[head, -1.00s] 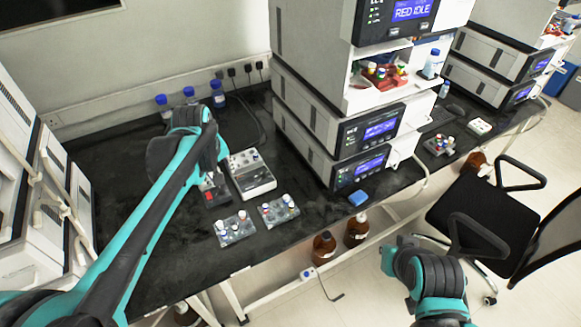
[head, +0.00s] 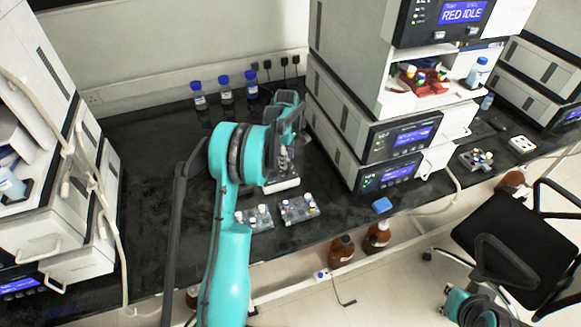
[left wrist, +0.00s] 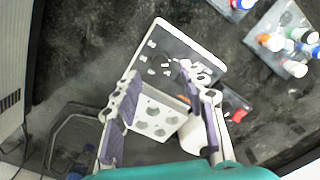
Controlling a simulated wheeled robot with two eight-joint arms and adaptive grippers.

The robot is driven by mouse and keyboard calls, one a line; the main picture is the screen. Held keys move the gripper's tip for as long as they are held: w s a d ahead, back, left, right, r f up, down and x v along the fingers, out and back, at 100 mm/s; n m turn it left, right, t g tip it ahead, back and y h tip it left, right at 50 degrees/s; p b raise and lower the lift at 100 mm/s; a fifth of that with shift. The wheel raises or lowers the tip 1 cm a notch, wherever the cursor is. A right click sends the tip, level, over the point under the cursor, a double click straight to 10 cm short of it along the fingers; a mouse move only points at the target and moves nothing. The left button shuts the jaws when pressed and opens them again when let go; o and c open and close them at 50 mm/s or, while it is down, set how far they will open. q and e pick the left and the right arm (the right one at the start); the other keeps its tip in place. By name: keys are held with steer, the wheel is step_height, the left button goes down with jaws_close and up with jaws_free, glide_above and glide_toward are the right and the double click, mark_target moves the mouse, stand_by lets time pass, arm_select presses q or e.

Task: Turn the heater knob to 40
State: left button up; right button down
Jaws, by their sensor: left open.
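The pale benchtop unit that I take for the heater (head: 283,186) is mostly hidden behind my left arm in the head view. In the left wrist view, a pale unit (left wrist: 152,112) with dark round spots lies below the jaws, beside a grey plate (left wrist: 175,45) with a white rim. Small marks and dark spots show there, but I cannot tell which is the knob or read its setting. My left gripper (head: 287,160) is above the unit; its two fingers (left wrist: 160,80) are spread and empty. My right gripper is out of view; only a teal arm part shows at bottom right.
Two vial racks (head: 255,218) (head: 299,208) stand in front of the unit. Several blue-capped bottles (head: 225,90) are at the back wall. The bench's left part is clear.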

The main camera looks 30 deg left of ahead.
mark_target(287, 170)
arm_select(q)
step_height(287, 170, down, 4)
steer(key=shift+f+b, duration=0.15)
steer(key=shift+b, duration=0.35)
jaws_close()
